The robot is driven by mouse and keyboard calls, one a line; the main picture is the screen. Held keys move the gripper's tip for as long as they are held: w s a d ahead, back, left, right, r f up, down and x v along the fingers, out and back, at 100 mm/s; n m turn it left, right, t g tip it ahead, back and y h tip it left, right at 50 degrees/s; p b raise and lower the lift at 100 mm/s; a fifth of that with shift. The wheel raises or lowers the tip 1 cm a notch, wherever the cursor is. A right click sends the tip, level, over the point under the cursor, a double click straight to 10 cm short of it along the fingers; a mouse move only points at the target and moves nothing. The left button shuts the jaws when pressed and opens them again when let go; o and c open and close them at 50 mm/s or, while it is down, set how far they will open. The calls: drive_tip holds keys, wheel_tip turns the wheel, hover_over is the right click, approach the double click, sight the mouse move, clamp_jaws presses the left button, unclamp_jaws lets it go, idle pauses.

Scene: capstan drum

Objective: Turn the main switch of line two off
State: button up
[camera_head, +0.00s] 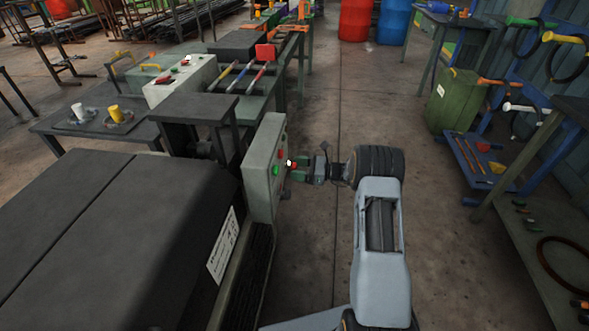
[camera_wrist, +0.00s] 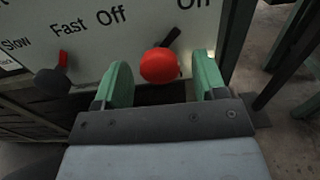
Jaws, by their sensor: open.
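In the wrist view a red round knob (camera_wrist: 160,66) with a black pointer sits on a pale control panel (camera_wrist: 85,40). The pointer leans up and right, toward the "On" label and away from "Off". My gripper (camera_wrist: 163,80) is open, with one green finger on each side of the red knob; I see a gap on both sides. In the head view my gripper (camera_head: 297,168) is at the right face of the grey control box (camera_head: 265,150). No line number is readable, and the knob is hard to make out there.
A dark knob with a red pointer (camera_wrist: 54,80) sits left of the red knob, near "Slow" and "Fast". A dark machine cover (camera_head: 110,240) lies left. The floor aisle (camera_head: 330,110) is clear.

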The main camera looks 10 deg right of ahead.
drive_tip(key=shift+w+a, duration=0.25)
drive_tip(key=shift+a, duration=0.35)
drive_tip(key=c, duration=0.9)
